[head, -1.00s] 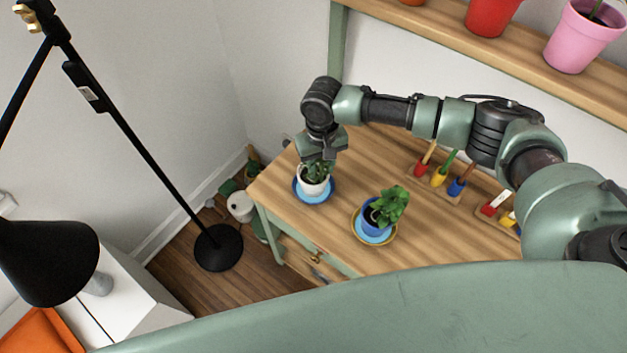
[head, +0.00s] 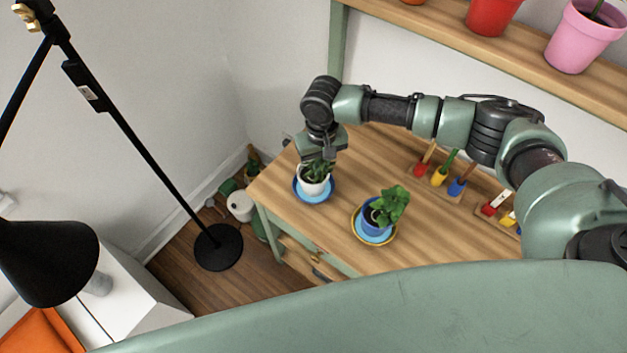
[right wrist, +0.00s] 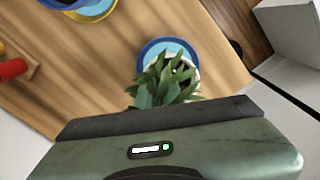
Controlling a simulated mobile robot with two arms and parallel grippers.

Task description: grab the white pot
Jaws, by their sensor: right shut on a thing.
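The white pot (head: 313,186) holds a leafy green plant and stands on a blue saucer (head: 330,196) near the table's left end. My right gripper (head: 320,158) reaches down over it from behind. It is shut on the pot, with the fingertips partly hidden by the leaves. In the right wrist view the plant (right wrist: 164,80) covers most of the pot, and the saucer (right wrist: 149,51) shows behind it. The gripper body fills the bottom of that view. My left gripper is not in view.
A blue pot (head: 376,222) with a plant stands on a yellow-rimmed saucer to the right. Small tools in wooden racks (head: 437,183) lie farther right. A shelf (head: 480,50) with red and pink pots is above. A black floor lamp (head: 140,145) stands at left.

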